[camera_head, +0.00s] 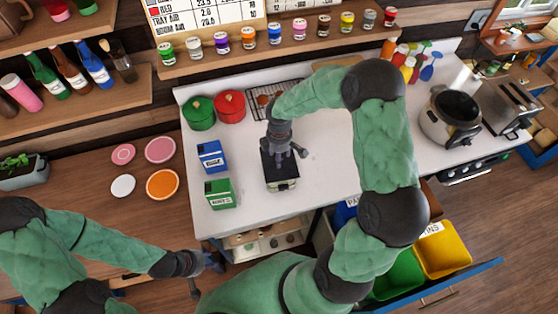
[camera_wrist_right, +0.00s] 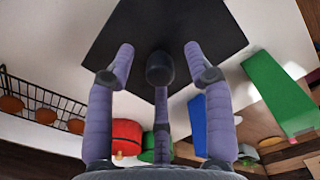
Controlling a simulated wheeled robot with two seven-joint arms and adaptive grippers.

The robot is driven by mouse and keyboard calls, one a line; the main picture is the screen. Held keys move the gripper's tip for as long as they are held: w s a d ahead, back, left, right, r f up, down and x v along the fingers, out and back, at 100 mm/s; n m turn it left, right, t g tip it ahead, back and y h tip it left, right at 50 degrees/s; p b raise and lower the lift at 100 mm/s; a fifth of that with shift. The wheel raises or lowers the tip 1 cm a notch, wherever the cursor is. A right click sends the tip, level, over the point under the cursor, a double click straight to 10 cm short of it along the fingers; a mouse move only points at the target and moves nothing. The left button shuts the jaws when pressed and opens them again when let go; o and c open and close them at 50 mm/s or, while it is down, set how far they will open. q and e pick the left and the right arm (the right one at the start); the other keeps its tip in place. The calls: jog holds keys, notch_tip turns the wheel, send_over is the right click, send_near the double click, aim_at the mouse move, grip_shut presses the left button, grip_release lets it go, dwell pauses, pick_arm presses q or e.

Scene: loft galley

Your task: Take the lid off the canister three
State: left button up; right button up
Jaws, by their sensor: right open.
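A canister (camera_head: 284,186) with a pale body and a square black lid (camera_head: 270,172) stands on the white counter. Its number is not readable. My right gripper (camera_head: 285,153) is over it, pointing down. The fingers of my right gripper (camera_wrist_right: 159,52) are spread around the knob, with visible gaps on both sides. My left gripper (camera_head: 208,270) is left of the counter's front corner, its fingers apart and empty, away from the canister.
A blue box (camera_head: 211,157) and a green box (camera_head: 219,194) stand left of the canister. A green pot (camera_head: 199,113) and a red pot (camera_head: 230,106) are behind, beside a wire rack (camera_head: 262,90). A slow cooker (camera_head: 447,115) stands far right. The counter right of the canister is clear.

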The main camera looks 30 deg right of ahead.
jog(key=shift+f, duration=0.75)
grip_shut()
jog(key=shift+r, duration=0.1)
